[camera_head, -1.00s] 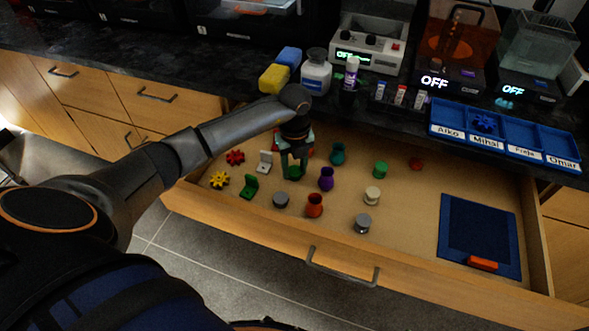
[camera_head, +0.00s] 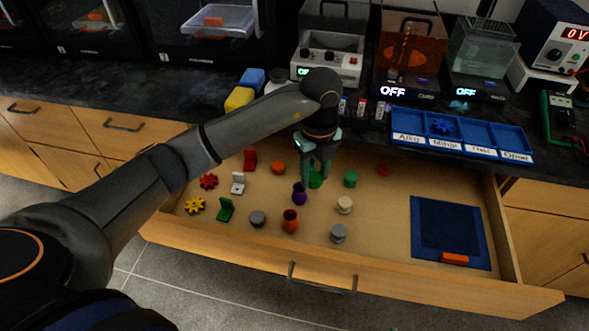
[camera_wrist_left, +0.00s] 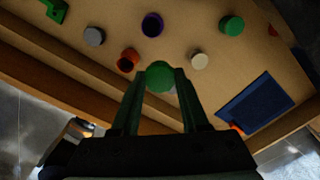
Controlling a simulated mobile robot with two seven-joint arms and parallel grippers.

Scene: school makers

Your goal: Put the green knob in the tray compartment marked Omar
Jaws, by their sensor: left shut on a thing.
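My left gripper (camera_head: 316,178) is shut on a round green knob (camera_head: 317,181) over the open drawer. The green knob (camera_wrist_left: 160,76) also shows between the fingertips in the left wrist view; the fingers cover its sides. The blue tray (camera_head: 462,149) lies on the counter at the right, with name labels along its front. The compartment marked Omar (camera_head: 511,139) is at its right end and looks empty. My right gripper is not in view.
A second green round piece (camera_head: 350,179) stands in the drawer, right of my gripper. A purple piece (camera_head: 300,194), a cream knob (camera_head: 344,205) and several other small parts stand around. A blue mat (camera_head: 430,245) lies at the drawer's right. Machines line the counter's back.

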